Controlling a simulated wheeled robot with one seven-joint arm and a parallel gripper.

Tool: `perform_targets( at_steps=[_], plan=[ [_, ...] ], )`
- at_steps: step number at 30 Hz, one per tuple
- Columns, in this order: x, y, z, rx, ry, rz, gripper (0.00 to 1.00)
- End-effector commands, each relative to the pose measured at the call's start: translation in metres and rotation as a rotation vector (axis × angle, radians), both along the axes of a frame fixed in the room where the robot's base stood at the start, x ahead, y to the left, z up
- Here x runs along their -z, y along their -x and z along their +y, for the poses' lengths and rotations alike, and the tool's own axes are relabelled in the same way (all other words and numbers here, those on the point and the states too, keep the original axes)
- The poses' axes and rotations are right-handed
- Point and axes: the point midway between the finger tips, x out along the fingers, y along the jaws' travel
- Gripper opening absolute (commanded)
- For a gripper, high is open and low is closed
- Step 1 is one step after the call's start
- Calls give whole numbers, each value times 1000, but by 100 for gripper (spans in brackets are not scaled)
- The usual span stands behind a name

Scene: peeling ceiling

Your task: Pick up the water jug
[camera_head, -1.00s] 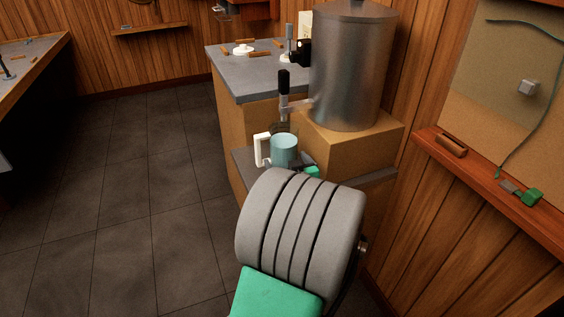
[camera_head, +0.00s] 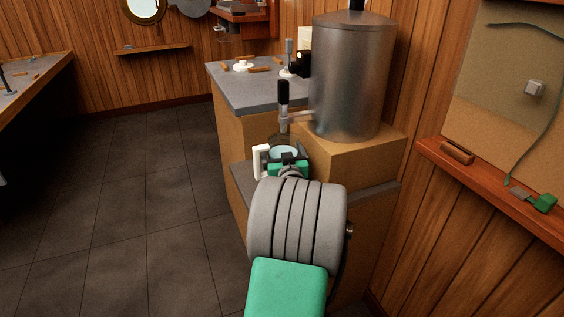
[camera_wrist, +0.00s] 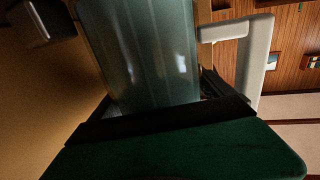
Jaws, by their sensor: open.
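The water jug (camera_head: 283,153) is a clear bluish cup with a white handle on its left side. It stands on the low grey ledge under the tap of the metal urn, partly hidden behind my gripper (camera_head: 287,163) in the head view. In the wrist view the jug (camera_wrist: 150,55) fills the upper middle, very close, with its white handle (camera_wrist: 256,62) to the right. My gripper (camera_wrist: 160,118) is open, its dark fingers at the jug's near side; I cannot tell whether they touch it.
The metal urn (camera_head: 348,80) stands on a wooden block (camera_head: 350,145) just behind the jug, its black-handled tap (camera_head: 283,100) close above. A grey counter (camera_head: 250,92) with small items lies behind. A wooden wall and shelf (camera_head: 500,185) are on the right. The floor at left is clear.

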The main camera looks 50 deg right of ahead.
Motion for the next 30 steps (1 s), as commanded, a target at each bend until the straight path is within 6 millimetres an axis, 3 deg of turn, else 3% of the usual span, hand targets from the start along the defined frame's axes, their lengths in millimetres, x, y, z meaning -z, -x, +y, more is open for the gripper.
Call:
perform_targets(
  at_steps=[22,30],
  plan=[
    [0,0,0,0,-1,1,33],
    [-2,0,0,0,1,1,33]
  ],
)
